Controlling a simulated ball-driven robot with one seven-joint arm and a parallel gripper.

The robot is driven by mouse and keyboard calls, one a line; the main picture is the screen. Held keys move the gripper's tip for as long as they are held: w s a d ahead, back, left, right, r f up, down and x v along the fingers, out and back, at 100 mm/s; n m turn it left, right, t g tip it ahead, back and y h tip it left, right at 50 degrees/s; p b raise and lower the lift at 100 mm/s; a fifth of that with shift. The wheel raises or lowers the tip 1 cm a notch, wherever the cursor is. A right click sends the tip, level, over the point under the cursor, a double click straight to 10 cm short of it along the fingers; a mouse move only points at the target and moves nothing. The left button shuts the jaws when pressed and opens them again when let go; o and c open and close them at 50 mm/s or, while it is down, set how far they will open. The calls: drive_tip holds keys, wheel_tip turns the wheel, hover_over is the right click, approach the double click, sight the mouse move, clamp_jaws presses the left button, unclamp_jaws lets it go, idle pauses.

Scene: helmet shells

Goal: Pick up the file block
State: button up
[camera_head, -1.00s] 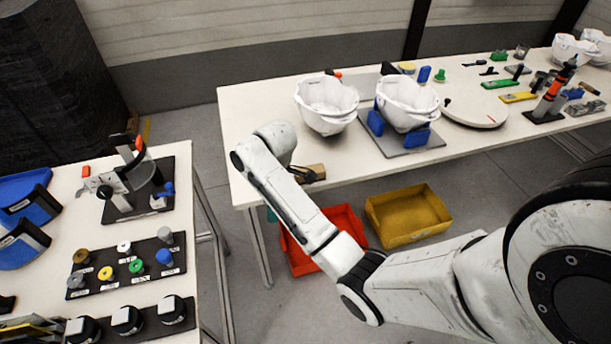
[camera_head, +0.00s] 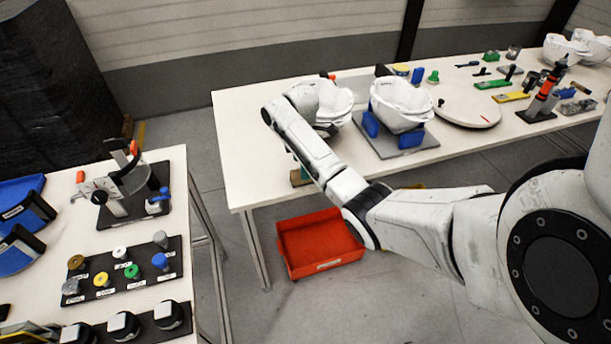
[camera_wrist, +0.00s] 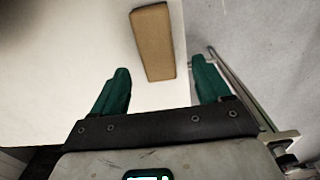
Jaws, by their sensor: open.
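The file block, which I take to be the tan-brown rectangular block (camera_wrist: 153,42), lies on the white table near its edge in the wrist view. In the head view a small brown part of it (camera_head: 298,178) shows at the front left of the far table, mostly covered by my arm. In the head view my gripper is mostly hidden behind my forearm.
A red bin (camera_head: 318,246) is on the floor below. A nearer table (camera_head: 75,230) at left holds knobs and a gauge. The far table's left end is clear.

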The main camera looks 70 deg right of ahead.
wheel_tip(320, 180, down, 5)
drive_tip(key=shift+d+r, duration=0.1)
drive_tip(key=shift+d, duration=0.05)
drive_tip(key=shift+c, duration=0.2)
drive_tip(key=c, duration=1.1)
